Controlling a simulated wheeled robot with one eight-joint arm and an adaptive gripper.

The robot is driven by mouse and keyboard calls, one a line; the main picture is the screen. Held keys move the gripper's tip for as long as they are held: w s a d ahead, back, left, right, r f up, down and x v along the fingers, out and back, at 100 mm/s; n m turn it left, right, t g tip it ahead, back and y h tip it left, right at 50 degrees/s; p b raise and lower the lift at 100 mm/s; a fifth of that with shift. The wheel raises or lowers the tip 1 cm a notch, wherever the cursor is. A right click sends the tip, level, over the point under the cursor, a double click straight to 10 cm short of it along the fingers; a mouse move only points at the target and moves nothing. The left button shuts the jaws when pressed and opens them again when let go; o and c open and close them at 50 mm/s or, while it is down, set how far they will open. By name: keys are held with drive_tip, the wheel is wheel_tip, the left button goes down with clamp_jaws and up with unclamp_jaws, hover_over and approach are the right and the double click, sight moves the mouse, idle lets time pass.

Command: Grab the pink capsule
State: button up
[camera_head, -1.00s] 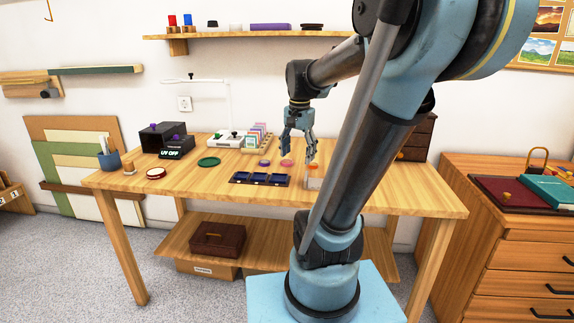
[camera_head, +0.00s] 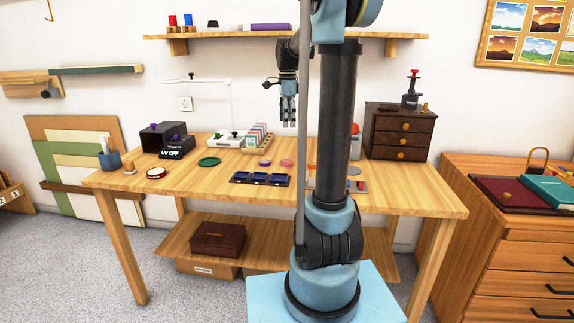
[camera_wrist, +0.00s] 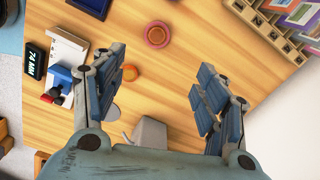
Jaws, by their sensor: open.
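The pink capsule (camera_head: 287,162) is a small round piece lying on the wooden table, to the right of a purple round piece (camera_head: 264,162). In the wrist view the pink capsule (camera_wrist: 157,34) lies up beyond the fingertips, and an orange round piece (camera_wrist: 130,72) lies nearer, by the left finger. My gripper (camera_head: 288,118) hangs fingers-down above the table, raised over the pink capsule's area. In the wrist view my gripper (camera_wrist: 160,65) is open and empty, its fingers wide apart.
Dark blue trays (camera_head: 260,179) lie in front of the capsules. A rack of coloured cards (camera_head: 258,137) stands behind, left of them. A gauge reading 74 MM (camera_wrist: 34,62) is at left in the wrist view. A wooden drawer box (camera_head: 400,132) stands at right. A shelf (camera_head: 215,38) is above.

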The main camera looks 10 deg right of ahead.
hover_over(287, 159)
wheel_tip(287, 159, down, 11)
drive_tip(key=shift+w+d+r, duration=0.1)
drive_tip(key=shift+w, duration=0.05)
drive_tip(key=shift+s+f, duration=0.15)
drive_tip(key=shift+f, duration=1.25)
drive_tip(key=shift+s+f, duration=0.15)
drive_tip(key=shift+f, duration=1.25)
drive_tip(key=c, duration=1.1)
